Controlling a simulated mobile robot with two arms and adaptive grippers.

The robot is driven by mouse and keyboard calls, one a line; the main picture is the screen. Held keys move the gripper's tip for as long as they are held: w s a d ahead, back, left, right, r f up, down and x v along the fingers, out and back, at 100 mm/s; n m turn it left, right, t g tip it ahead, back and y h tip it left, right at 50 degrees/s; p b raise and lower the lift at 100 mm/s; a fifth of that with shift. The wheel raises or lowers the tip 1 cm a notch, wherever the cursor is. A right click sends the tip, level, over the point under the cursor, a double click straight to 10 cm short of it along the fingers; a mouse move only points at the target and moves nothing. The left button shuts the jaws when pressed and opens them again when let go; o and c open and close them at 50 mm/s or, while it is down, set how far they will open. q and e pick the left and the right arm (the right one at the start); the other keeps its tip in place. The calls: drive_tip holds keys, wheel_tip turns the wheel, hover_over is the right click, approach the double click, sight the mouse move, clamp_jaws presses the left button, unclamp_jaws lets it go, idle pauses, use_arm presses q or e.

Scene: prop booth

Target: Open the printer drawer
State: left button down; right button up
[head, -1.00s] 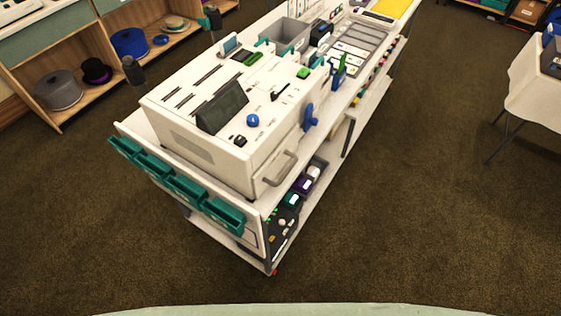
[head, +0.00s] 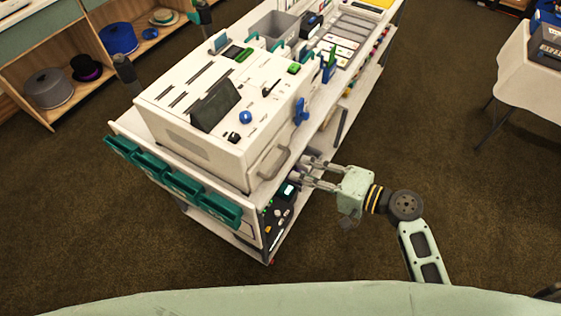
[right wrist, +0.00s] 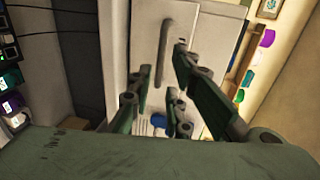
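The printer (head: 205,120) is a large white box with a dark screen on top, standing on a white cart. Its drawer front is on the right side and carries a grey bar handle (head: 273,163). The handle also shows in the right wrist view (right wrist: 166,50), beyond the fingers. My right gripper (head: 303,170) is beside the handle, to its right, with its fingers apart and pointing at the printer. In the right wrist view the right gripper (right wrist: 163,72) is open with nothing between its fingers. The drawer looks closed. My left gripper is not in view.
Teal bins (head: 170,180) hang on the cart's near end. The lower shelf (head: 285,222) holds small boxes under my right gripper. A cloth-covered table (head: 525,85) stands at the right. Brown carpet is clear between it and the cart.

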sight(281, 163)
drive_tip(key=p+x, duration=0.2)
drive_tip(key=x, duration=0.5)
drive_tip(key=shift+w+a, duration=0.2)
drive_tip(key=shift+a, duration=0.1)
drive_tip(key=shift+c, duration=0.4)
drive_tip(key=shift+f, duration=0.1)
clamp_jaws()
drive_tip(key=shift+d, duration=0.1)
